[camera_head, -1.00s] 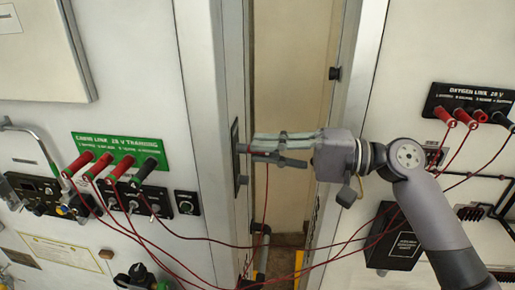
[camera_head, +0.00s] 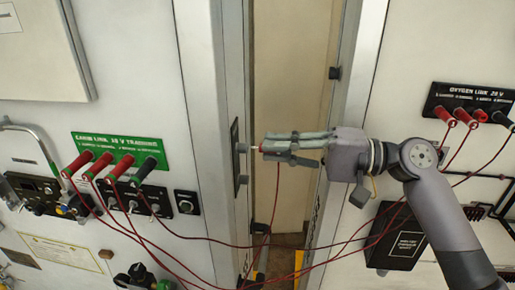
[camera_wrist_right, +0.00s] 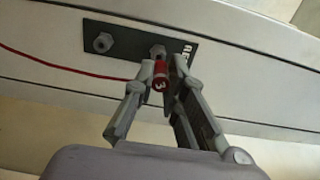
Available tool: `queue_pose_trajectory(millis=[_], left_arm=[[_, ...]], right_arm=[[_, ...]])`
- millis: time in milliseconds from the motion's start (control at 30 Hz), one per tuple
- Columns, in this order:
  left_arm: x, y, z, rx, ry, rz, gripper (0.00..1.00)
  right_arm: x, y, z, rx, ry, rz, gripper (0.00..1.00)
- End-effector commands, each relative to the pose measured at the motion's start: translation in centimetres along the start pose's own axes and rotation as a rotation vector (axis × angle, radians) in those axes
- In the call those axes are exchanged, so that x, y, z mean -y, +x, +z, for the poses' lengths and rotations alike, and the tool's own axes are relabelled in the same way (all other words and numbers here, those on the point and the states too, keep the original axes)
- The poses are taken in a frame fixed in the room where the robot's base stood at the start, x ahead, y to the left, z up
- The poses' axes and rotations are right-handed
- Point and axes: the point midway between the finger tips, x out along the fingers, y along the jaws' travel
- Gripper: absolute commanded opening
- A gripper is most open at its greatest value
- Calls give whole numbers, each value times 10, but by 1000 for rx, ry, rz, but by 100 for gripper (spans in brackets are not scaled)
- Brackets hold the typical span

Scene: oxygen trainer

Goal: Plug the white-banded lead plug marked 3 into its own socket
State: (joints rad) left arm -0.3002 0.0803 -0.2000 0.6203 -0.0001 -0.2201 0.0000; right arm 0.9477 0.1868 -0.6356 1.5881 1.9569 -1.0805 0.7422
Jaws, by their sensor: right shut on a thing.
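My right gripper (camera_head: 266,148) is shut on a red lead plug (camera_wrist_right: 161,76) marked 3 in the right wrist view. The plug points left toward a dark plate (camera_head: 235,160) on the post, with a small gap between the fingertips and the plate. In the wrist view the plug's front end is in line with a metal fitting (camera_wrist_right: 157,50). I cannot tell whether they touch. Its white band is not clear. A red lead (camera_head: 275,195) hangs below the gripper. The black oxygen link panel (camera_head: 440,95) is at right. My left gripper is not in view.
The green cabin link panel (camera_head: 120,145) at left holds red plugs (camera_head: 76,165) and a black plug (camera_head: 145,170). Red plugs (camera_head: 446,117) sit in the oxygen panel. Several slack leads cross the lower middle. A second metal fitting (camera_wrist_right: 103,43) is on the plate.

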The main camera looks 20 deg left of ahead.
Motion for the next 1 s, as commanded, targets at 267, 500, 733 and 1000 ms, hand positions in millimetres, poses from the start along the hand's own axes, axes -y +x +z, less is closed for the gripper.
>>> queue_pose_trajectory(millis=[267, 500, 733, 1000], left_arm=[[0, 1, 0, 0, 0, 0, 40], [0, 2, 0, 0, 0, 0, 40], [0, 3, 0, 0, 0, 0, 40], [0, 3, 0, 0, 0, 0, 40]], right_arm=[[-2, -11, 0, 2, 1, 2, 0], [-2, -21, 0, 0, 2, 2, 0], [-2, -29, 1, 2, 2, 3, 0], [-2, -32, 1, 3, 2, 2, 0]])
